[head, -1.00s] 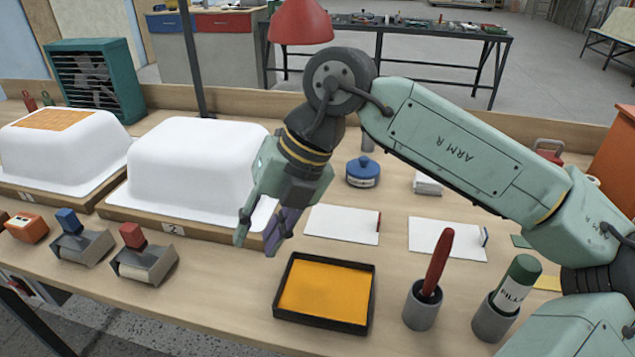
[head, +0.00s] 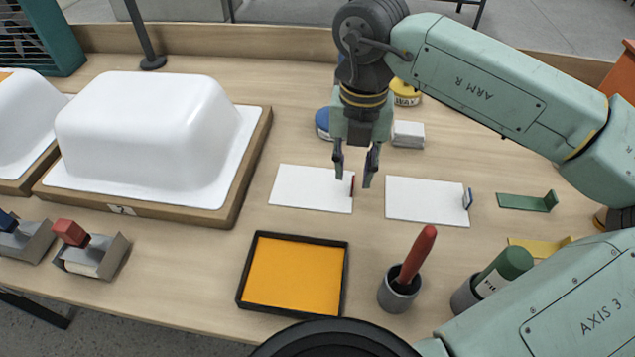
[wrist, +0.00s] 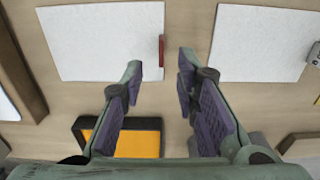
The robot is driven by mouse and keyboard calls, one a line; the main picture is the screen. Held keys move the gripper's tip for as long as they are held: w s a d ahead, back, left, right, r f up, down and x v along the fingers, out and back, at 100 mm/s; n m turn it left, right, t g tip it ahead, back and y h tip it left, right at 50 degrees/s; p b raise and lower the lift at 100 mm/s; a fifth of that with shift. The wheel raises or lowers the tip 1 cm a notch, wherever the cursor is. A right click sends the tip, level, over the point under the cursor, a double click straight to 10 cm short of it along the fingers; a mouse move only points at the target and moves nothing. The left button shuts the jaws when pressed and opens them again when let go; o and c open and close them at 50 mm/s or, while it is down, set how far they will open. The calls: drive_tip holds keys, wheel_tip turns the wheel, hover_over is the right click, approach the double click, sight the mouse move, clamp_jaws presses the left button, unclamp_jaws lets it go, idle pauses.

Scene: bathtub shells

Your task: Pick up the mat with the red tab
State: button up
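The white mat with the red tab (head: 310,188) lies flat on the bench, its red tab at its right edge. In the wrist view this mat (wrist: 105,45) is at the upper left, with the red tab (wrist: 161,51) upright on its right edge. A second white mat with a blue-grey tab (head: 427,200) lies to its right. My gripper (head: 355,178) points down above the red tab's end of the mat.
A black-rimmed tray with an orange inside (head: 241,290) is in front of the mats. A cup with a red-handled tool (head: 400,295) stands right of it. A white tub shell (head: 150,140) is at left.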

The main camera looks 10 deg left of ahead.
sight(353, 183)
drive_tip(key=shift+w+f+p, duration=0.1)
drive_tip(key=shift+f+p, duration=0.55)
drive_tip(key=shift+f, duration=1.65)
clamp_jaws()
